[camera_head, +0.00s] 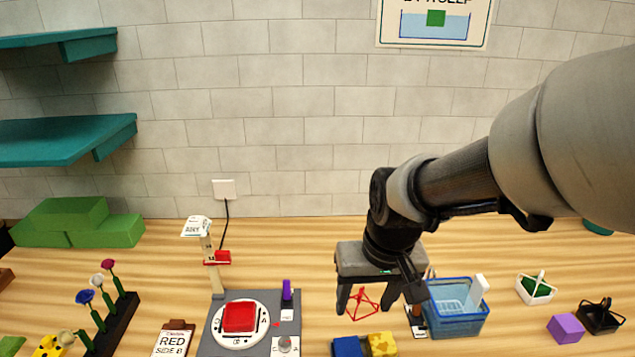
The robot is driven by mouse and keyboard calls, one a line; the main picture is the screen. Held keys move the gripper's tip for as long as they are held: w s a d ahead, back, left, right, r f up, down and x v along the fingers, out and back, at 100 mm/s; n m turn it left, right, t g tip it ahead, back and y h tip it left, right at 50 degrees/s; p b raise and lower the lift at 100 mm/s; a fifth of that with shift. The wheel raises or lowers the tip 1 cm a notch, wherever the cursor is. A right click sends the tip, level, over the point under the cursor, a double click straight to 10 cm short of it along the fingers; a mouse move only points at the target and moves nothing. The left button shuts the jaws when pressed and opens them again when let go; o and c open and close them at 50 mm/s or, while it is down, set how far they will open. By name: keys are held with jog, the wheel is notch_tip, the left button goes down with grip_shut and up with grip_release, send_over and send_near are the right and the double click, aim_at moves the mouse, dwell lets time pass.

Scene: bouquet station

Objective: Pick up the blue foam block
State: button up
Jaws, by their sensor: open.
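The blue foam block (347,347) lies on the wooden table at the bottom edge of the view, partly cut off by the frame. A mottled yellow block (381,344) sits close against its right side. My gripper (368,301) points down above the table, open, with nothing seen between its fingers. It shows above the blue block in the picture, apart from it. A red wire frame (363,302) shows behind and between the fingers.
A blue water basket (456,318) stands just right of my gripper. A grey station (207,345) with a red block (239,317) is at left. A purple block (566,328), a white basket (537,288) and a black basket (601,316) stand at right.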

notch_tip(320, 180, down, 4)
jog(key=w, duration=0.2)
jog(key=b, duration=0.2)
send_over(348, 348)
jog(key=s, duration=0.1)
jog(key=shift+g+h, duration=0.3)
notch_tip(348, 348, down, 12)
jog(key=shift+s+d, duration=0.1)
jog(key=shift+d, duration=0.05)
jog(key=shift+w+f, duration=0.2)
jog(key=shift+f, duration=0.65)
jog(key=shift+w+f, duration=0.15)
jog(key=shift+f, duration=0.75)
jog(key=shift+w+f, duration=0.2)
jog(key=shift+f, duration=0.65)
jog(key=shift+c, duration=0.5)
jog(key=c, duration=0.8)
